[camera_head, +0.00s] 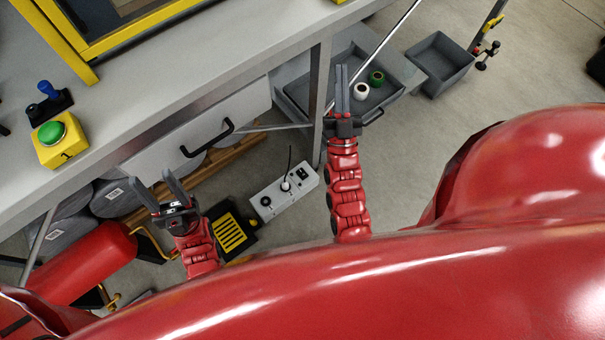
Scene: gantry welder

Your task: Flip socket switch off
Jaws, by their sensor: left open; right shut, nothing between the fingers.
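The socket box (280,194) is a pale grey strip low under the bench, between my two arms. It has a round socket at its left end, a dark plug with a black cord standing up near its middle, and a small dark switch (301,174) near its right end. The switch's position is too small to tell. My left gripper (155,188) is open and empty, left of the box, in front of the drawer. My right gripper (342,83) is shut and empty, above and right of the box, apart from it.
The grey workbench (200,70) fills the upper left, with a drawer (200,125) and a bench leg (318,90) near my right gripper. A yellow-black pedal (230,233), a red cylinder (85,262) and a grey tray (295,92) with two rolls stand around. Floor at right is mostly clear.

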